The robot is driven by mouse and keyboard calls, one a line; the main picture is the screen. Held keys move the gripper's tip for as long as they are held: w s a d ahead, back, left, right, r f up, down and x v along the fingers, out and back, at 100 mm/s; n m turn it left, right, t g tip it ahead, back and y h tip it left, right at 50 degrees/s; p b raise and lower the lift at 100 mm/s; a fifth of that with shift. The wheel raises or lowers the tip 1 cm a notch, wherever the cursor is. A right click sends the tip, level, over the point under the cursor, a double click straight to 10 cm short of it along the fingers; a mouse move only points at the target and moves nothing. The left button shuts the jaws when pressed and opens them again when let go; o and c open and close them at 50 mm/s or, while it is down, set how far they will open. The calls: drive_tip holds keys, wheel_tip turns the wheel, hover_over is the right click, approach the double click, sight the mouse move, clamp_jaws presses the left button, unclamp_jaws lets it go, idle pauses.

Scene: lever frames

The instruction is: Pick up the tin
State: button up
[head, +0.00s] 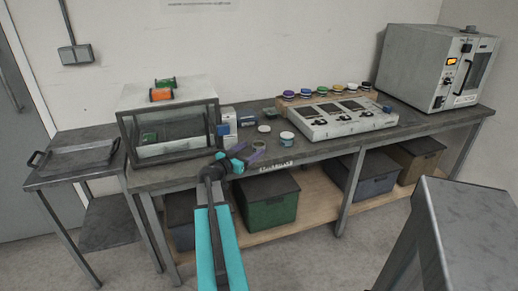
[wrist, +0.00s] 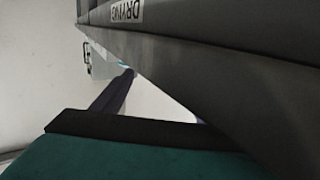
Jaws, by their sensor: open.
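A small round white container with a teal band (head: 287,138), which may be the tin, stands near the front edge of the bench in the head view. A flatter round piece (head: 264,128) lies behind it to the left. I cannot tell for sure which is the tin. My gripper (head: 258,152) is open at the bench's front edge, left of the banded container and apart from it. In the wrist view a dark purple finger shows beside a dark edge with a DRYING label (wrist: 126,11); no tin is visible there.
A glass-sided case (head: 170,122) stands left of my gripper, with small boxes (head: 229,118) beside it. A grey device (head: 340,120) and a row of coloured-lid jars (head: 322,88) are right. An oven (head: 437,68) stands far right. Bins (head: 268,205) sit below.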

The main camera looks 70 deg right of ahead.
sight(259, 146)
drive_tip(key=shift+s+d, duration=0.15)
drive_tip(key=shift+d, duration=0.2)
drive_tip(key=shift+r+p+x, duration=0.2)
drive_tip(key=shift+p+x, duration=0.6)
drive_tip(key=shift+x, duration=1.85)
drive_tip(key=shift+a, duration=0.1)
drive_tip(key=c, duration=1.1)
